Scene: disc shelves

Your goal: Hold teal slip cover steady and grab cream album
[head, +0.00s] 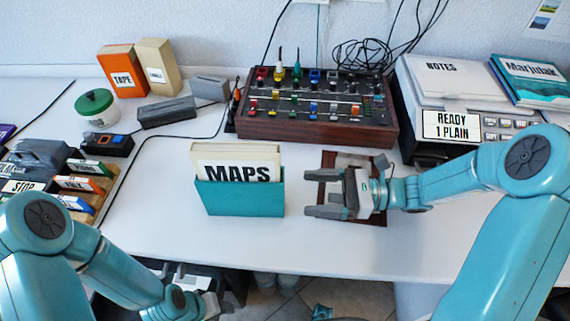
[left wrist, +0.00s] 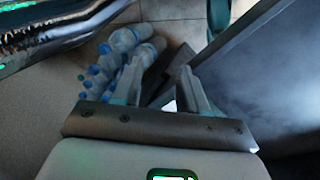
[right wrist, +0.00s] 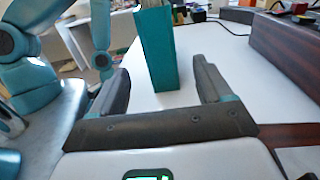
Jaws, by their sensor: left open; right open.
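The teal slip cover (head: 240,199) stands upright on the white table, in the middle of the head view. The cream album (head: 236,156), labelled MAPS, sits in it with its upper part showing above the cover. My right gripper (head: 308,197) is open and empty, just right of the cover and apart from it. In the right wrist view the cover (right wrist: 158,50) stands beyond and between the open fingers. My left gripper is low, at the table's front edge in the head view; in the left wrist view its open fingers (left wrist: 163,90) are empty and point toward the floor.
A brown tray (head: 380,211) lies under my right gripper. A mixer (head: 315,125) with coloured knobs stands behind. Boxes, a green-lidded jar (head: 97,108) and a cassette rack (head: 92,190) are at left. The table front before the cover is clear. Bottles (left wrist: 122,55) lie on the floor.

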